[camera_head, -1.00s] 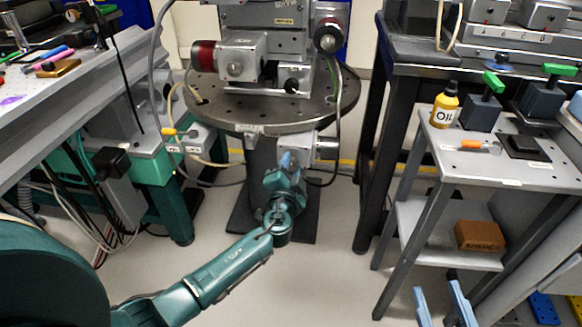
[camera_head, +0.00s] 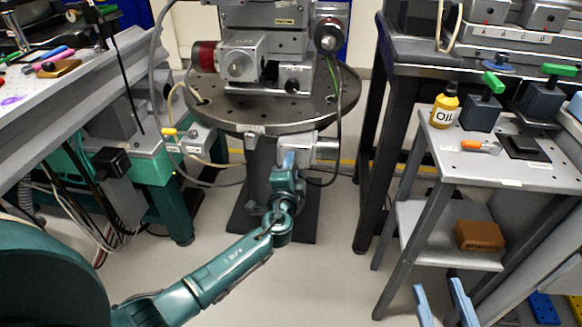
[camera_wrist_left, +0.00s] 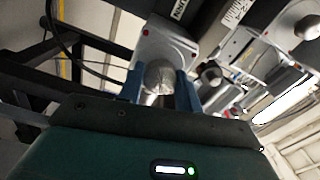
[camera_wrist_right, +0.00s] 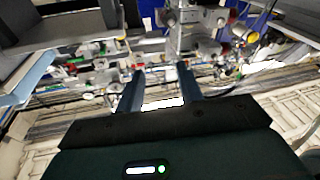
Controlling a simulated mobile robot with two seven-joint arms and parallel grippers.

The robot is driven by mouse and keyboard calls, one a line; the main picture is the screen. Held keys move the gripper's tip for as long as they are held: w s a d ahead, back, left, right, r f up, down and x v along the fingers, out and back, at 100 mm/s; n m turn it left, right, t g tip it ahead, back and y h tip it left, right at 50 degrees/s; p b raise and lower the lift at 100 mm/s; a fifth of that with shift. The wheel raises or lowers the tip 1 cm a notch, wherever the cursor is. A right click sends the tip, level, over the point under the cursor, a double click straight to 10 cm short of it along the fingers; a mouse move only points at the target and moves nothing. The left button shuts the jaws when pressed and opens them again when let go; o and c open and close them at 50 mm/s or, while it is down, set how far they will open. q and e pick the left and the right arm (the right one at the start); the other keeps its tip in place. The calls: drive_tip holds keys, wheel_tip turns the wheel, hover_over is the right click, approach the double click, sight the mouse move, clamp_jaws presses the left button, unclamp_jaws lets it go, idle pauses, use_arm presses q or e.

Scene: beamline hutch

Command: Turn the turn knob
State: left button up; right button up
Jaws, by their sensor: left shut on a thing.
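The turn knob (camera_wrist_left: 160,75) is a round silver-grey knob on the face of a grey metal block (camera_wrist_left: 167,43) in the left wrist view. My left gripper (camera_wrist_left: 160,88) has one blue finger on each side of the knob and is shut on it. In the head view my left gripper (camera_head: 287,160) is at the grey block (camera_head: 318,149) under the round table, and the knob is hidden there. My right gripper (camera_head: 440,303) is open and empty at the bottom right of the head view. Its fingers stand apart in the right wrist view (camera_wrist_right: 160,85).
The round perforated table (camera_head: 275,118) carrying the stage stack is just above my left gripper. A cable hangs beside the block. A grey cart (camera_head: 510,178) with an oil bottle (camera_head: 443,107) and brown box (camera_head: 480,235) stands right. The floor between is clear.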

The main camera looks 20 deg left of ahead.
use_arm(q)
drive_tip(key=m+p, duration=0.2)
drive_tip(key=m, duration=0.9)
drive_tip(key=shift+r+p, duration=0.15)
drive_tip(key=shift+p, duration=0.2)
use_arm(e)
drive_tip(key=shift+d+f+g+h, duration=0.1)
drive_tip(key=shift+d+g+h, duration=0.35)
drive_tip(key=shift+h, duration=0.25)
use_arm(q)
drive_tip(key=shift+m, duration=0.3)
use_arm(e)
drive_tip(key=shift+m, duration=0.3)
use_arm(q)
drive_tip(key=o, duration=1)
use_arm(e)
drive_tip(key=shift+f, duration=0.15)
